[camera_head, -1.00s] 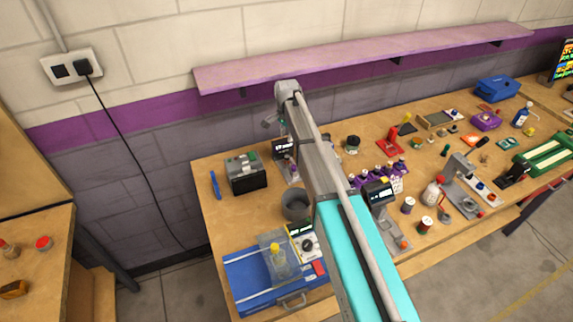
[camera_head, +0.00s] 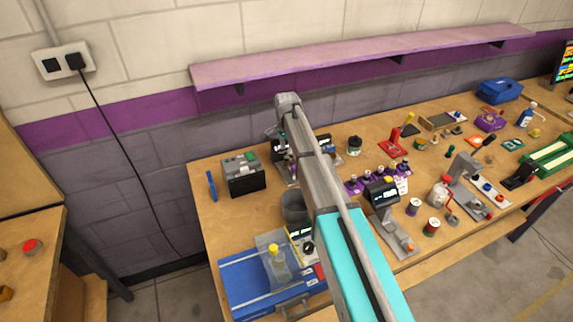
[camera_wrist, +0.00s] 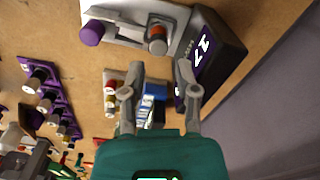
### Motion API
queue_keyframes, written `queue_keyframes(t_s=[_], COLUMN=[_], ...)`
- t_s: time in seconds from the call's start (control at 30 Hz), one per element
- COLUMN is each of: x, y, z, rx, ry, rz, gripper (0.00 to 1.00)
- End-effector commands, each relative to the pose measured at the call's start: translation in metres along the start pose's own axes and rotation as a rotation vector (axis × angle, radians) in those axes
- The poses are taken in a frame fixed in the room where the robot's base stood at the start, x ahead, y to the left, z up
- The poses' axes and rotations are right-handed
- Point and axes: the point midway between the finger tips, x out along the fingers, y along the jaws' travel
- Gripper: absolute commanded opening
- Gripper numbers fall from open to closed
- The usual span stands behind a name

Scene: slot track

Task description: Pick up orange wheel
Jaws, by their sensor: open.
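In the wrist view, a grey stand with a dark display (camera_wrist: 205,45) lies near the top. A small orange-topped cylinder (camera_wrist: 157,42), which looks like the orange wheel, sits in its grey bracket. A purple wheel (camera_wrist: 92,33) sits at the bracket's other end. My gripper (camera_wrist: 160,70) is open, its two fingers apart, with the orange piece beyond the tips and not between them. In the head view, my arm covers much of this area, and the gripper and orange wheel cannot be made out clearly.
In the wrist view, a small rack with red, yellow and blue items (camera_wrist: 148,100) shows below the fingertips. Purple racks (camera_wrist: 45,90) stand to the left. In the head view, a dark box (camera_head: 243,175) and a grey cup (camera_head: 294,207) stand near my arm, below a pink shelf (camera_head: 350,58).

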Motion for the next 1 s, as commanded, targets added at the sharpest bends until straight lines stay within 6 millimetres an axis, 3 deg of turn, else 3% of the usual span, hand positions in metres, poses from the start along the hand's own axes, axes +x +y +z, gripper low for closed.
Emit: queue_keyframes(t_s=[0.43, 1.0], x=[0.004, 0.045], y=[0.0, 0.001], z=[0.001, 0.001], rx=[-0.001, -0.002], ry=[0.0, 0.0], rz=[0.0, 0.0], gripper=[0.4, 0.4])
